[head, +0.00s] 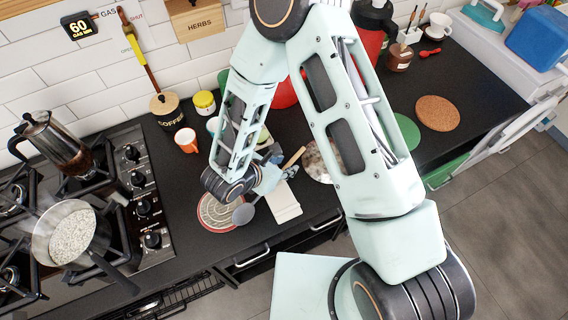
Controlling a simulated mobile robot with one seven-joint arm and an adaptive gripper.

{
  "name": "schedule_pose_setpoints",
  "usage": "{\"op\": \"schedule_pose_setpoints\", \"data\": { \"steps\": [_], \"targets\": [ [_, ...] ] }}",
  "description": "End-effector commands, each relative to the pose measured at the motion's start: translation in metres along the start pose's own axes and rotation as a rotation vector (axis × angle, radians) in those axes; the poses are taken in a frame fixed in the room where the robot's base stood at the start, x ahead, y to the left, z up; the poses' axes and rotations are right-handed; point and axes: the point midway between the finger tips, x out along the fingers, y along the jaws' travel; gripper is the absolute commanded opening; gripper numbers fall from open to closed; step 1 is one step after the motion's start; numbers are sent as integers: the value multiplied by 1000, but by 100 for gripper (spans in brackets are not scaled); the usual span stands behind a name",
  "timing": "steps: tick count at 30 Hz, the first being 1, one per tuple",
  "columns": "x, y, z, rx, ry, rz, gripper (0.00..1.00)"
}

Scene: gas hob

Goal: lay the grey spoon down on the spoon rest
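The grey spoon (243,214) shows its round head over the right edge of a round striped mat. Its handle runs up and right towards my gripper (272,178). My gripper is low over the counter, partly hidden by its own wrist, so its fingers and any hold on the handle are unclear. A cream rectangular piece (284,204) lies just right of the spoon near the counter's front edge. I cannot tell for certain whether it or the striped mat (212,222) is the spoon rest. I cannot tell whether the spoon touches the mat.
A pan of rice (73,235) and a moka pot (55,145) stand on the hob at left. An orange mug (187,140), a coffee jar (167,111) and a yellow-lidded jar (204,103) stand behind. A wooden-handled item (294,157) lies near my gripper. My arm hides the middle counter.

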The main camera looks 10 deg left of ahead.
Motion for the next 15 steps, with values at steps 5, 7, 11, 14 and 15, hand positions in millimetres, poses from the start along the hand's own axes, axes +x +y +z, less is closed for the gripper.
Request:
{"op": "schedule_pose_setpoints", "data": {
  "steps": [5,7,11,14,15],
  "targets": [
    [-4,1,0,0,0,2,30],
    [-11,1,0,-1,0,3,30],
    [-34,2,1,0,-1,6,30],
    [-56,2,0,-1,-1,7,30],
    [-64,2,1,-1,-2,7,30]
  ]
}}
